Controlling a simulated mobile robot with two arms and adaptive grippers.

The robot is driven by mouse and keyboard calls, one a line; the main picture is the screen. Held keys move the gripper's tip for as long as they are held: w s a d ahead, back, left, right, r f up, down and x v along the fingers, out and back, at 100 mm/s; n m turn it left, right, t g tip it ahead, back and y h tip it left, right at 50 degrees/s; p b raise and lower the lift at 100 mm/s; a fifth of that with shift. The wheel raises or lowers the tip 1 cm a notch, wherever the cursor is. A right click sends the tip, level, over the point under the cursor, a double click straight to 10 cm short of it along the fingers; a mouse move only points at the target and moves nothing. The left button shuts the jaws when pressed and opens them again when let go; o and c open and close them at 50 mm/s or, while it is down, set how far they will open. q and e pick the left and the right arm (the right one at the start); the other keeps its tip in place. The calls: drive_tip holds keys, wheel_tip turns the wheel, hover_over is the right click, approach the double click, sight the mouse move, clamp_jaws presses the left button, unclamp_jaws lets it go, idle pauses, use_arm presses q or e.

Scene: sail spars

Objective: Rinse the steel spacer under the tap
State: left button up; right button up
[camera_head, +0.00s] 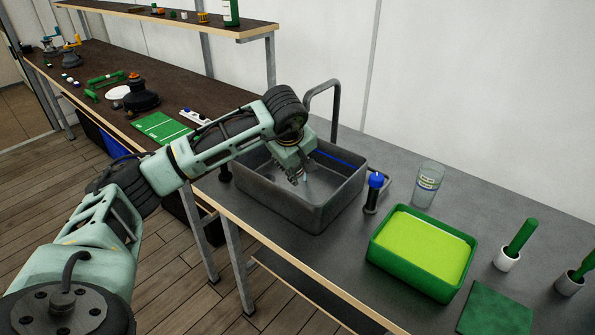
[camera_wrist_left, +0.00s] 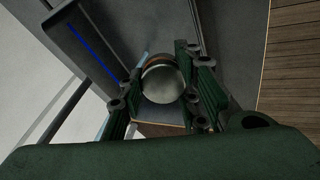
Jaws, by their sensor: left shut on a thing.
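My left gripper (camera_head: 296,178) reaches down into the grey sink basin (camera_head: 338,205), below the bent tap (camera_head: 323,84). In the left wrist view its fingers are shut on the steel spacer (camera_wrist_left: 163,84), a round, shiny metal piece with a brownish edge. In the head view the spacer is mostly hidden by the gripper. A thin pale blue streak beside the fingertips may be water; I cannot tell whether it touches the spacer. A blue line (camera_head: 335,158) runs along the basin's inner wall. My right gripper is not in view.
Right of the sink stand a blue-capped bottle (camera_head: 373,193), a clear beaker (camera_head: 427,186) and a green tray (camera_head: 405,277) of yellow-green material. Green-handled tools (camera_head: 519,240) stand farther right. The basin walls surround my gripper. A dark bench (camera_head: 100,65) with small parts lies left.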

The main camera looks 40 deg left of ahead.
use_arm(q)
drive_tip(key=shift+w+a+f, duration=0.1)
drive_tip(key=shift+w+a, duration=0.05)
drive_tip(key=shift+w, duration=0.3)
drive_tip(key=shift+w+a+f, duration=0.1)
drive_tip(key=shift+w+a, duration=0.05)
drive_tip(key=shift+w, duration=0.25)
drive_tip(key=shift+w+a, duration=0.25)
drive_tip(key=shift+w, duration=0.4)
drive_tip(key=w+a+f+b, duration=0.1)
drive_tip(key=w+a, duration=0.3)
drive_tip(key=w, duration=0.4)
drive_tip(key=shift+f, duration=0.5)
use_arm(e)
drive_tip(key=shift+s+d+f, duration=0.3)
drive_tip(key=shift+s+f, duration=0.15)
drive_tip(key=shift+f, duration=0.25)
use_arm(q)
drive_tip(key=shift+w, duration=0.1)
drive_tip(key=shift+w+d, duration=0.1)
drive_tip(key=shift+d, duration=0.1)
drive_tip(key=shift+w+d, duration=0.15)
drive_tip(key=shift+d, duration=0.25)
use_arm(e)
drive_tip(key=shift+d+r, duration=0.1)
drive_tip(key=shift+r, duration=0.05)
